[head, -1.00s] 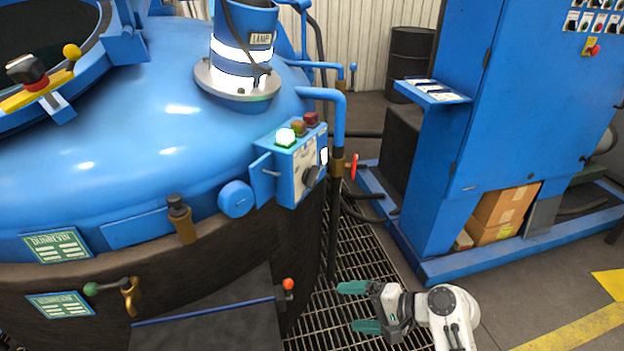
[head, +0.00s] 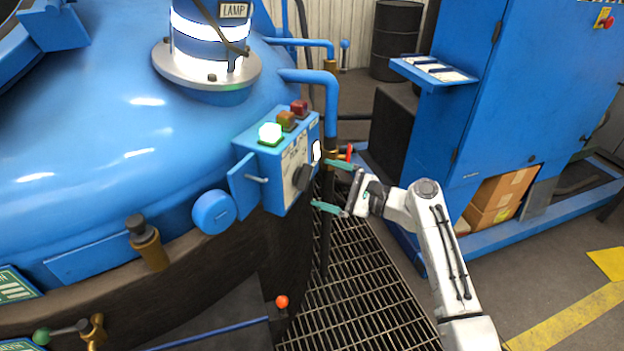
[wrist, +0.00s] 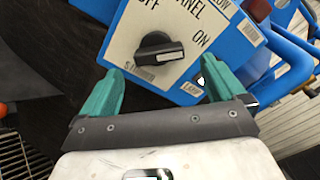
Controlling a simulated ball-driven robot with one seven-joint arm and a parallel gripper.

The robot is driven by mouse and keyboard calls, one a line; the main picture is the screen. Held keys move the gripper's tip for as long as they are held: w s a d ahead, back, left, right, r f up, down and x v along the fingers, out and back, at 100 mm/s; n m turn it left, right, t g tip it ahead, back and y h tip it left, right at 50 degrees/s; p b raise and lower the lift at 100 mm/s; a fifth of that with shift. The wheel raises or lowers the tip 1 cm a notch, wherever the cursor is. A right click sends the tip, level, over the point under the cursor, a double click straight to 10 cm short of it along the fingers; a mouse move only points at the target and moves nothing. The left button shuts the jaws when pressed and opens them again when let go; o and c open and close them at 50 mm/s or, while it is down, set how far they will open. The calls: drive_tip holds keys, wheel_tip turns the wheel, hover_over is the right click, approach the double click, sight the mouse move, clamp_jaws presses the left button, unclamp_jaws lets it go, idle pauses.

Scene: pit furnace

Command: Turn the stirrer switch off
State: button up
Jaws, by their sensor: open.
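The switch is a black rotary knob (wrist: 158,50) on a cream plate (wrist: 127,39) in the wrist view. Its white mark is at the right end, on the side of the word ON; OFF is printed at upper left. The label below it is partly legible. In the head view the same knob (head: 303,177) is on the right face of the blue control box (head: 258,172). My gripper (head: 320,183) is open, just right of that face. In the wrist view its teal fingers (wrist: 157,70) are spread below and to either side of the knob, apart from it.
A lit green lamp (head: 270,133), an amber lamp (head: 286,121) and a red lamp (head: 299,107) top the box. A blue pipe (head: 331,100) and a red valve handle (head: 349,153) are close to my gripper. Open floor grating (head: 350,290) lies below.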

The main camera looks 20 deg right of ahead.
sight(310, 179)
drive_tip(key=shift+x, duration=2.25)
drive_tip(key=c, duration=1)
